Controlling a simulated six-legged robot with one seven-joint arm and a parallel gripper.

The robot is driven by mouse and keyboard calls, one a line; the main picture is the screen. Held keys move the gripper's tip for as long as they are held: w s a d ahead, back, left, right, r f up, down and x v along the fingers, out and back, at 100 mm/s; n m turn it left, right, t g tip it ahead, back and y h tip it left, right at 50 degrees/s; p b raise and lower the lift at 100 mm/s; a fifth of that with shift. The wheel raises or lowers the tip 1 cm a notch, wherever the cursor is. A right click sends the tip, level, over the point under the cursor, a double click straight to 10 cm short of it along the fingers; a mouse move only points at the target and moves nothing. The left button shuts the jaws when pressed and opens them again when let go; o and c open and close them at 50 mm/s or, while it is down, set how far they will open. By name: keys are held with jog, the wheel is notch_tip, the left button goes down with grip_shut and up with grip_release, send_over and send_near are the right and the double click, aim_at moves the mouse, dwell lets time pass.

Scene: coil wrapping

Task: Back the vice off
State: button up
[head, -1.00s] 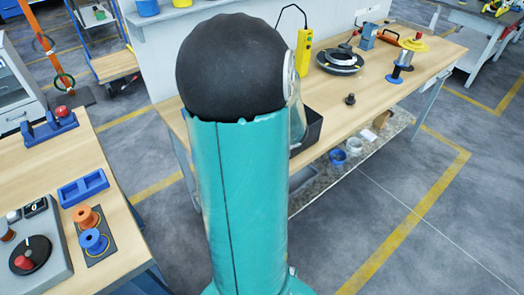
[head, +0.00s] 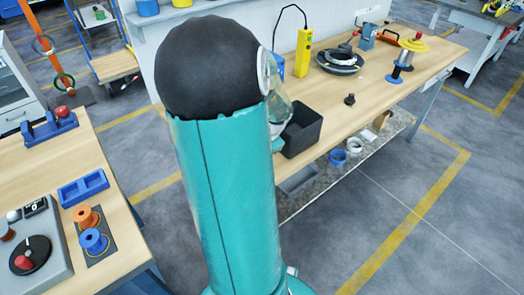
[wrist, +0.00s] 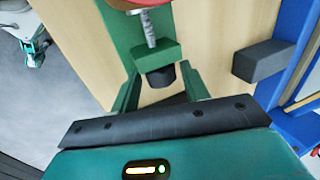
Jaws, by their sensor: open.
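In the wrist view a green vice-like body (wrist: 122,40) stands over a pale wooden top. A bare threaded screw (wrist: 149,28) runs along it, with a red round part (wrist: 140,3) at the top edge, cut off by the frame. A dark cylinder (wrist: 160,77) sits at the screw's lower end. My gripper (wrist: 158,88) is open; its dark bar and teal housing fill the bottom of the view. The green slanted pieces above the bar flank the cylinder. I cannot tell whether anything touches. In the head view my arm hides the gripper and this vice.
A blue frame with a grey block (wrist: 262,60) stands close on the right in the wrist view. In the head view a black bin (head: 301,130) sits at the right bench's near edge, beside my arm. A yellow pendant (head: 304,52) and spools (head: 410,50) stand farther along. Floor between benches is clear.

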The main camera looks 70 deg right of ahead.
jog(key=shift+g, duration=0.3)
jog(key=shift+w+d+g+y, duration=0.25)
jog(key=shift+w+g+y, duration=0.15)
jog(key=shift+g+y, duration=0.5)
jog(key=shift+g, duration=0.6)
jog(key=shift+r, duration=0.1)
jog(key=shift+w+d+g+y, duration=0.1)
jog(key=shift+w+g+y, duration=0.1)
jog(key=shift+g+y, duration=0.3)
jog(key=shift+w+d+g+y, duration=0.1)
jog(key=shift+w+g+y, duration=0.1)
jog(key=shift+g, duration=1)
